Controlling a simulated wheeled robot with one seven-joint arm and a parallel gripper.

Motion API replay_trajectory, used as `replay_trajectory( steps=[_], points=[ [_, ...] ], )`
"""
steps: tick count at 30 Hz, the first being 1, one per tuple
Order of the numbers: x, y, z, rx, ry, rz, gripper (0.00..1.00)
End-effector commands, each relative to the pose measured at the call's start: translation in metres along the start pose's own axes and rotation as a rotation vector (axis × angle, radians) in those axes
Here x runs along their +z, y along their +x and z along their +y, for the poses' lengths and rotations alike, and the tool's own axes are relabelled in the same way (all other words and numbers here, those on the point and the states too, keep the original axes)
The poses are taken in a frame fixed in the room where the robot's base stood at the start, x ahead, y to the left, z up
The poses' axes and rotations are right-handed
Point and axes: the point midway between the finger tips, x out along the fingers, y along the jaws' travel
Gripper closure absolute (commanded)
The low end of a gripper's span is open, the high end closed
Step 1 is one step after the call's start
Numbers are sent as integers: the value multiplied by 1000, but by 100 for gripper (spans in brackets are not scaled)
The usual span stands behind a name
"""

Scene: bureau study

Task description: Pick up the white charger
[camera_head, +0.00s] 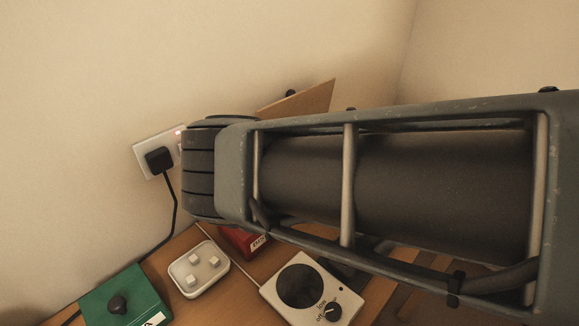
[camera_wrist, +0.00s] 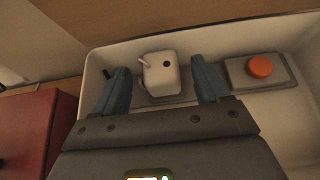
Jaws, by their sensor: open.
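In the wrist view, a white block-shaped piece (camera_wrist: 162,73), which looks like the white charger, has a small prong on its left and a dark spot on top. It stands at a grey base inside a white tray (camera_wrist: 92,68). My gripper (camera_wrist: 161,78) is open. Its two blue fingers are on either side of the white piece, with a gap visible on each side. Whether they reach down to its height is hard to tell. In the head view my arm hides the gripper and this piece.
A grey block with an orange button (camera_wrist: 260,66) sits right of the white piece. A red box (camera_wrist: 38,130) is at left. The head view shows a green box (camera_head: 125,297), a white dish with white cubes (camera_head: 213,262), a white hotplate (camera_head: 345,302) and a black plug (camera_head: 158,160) at the wall.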

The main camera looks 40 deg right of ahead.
Motion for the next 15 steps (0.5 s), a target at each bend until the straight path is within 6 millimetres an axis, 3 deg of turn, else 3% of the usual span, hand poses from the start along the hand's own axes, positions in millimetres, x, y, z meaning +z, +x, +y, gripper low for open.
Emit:
replay_trajectory(
  steps=[9,15],
  points=[
    [0,6,0,-1,0,0,26],
    [0,5,0,-1,0,0,45]
  ],
)
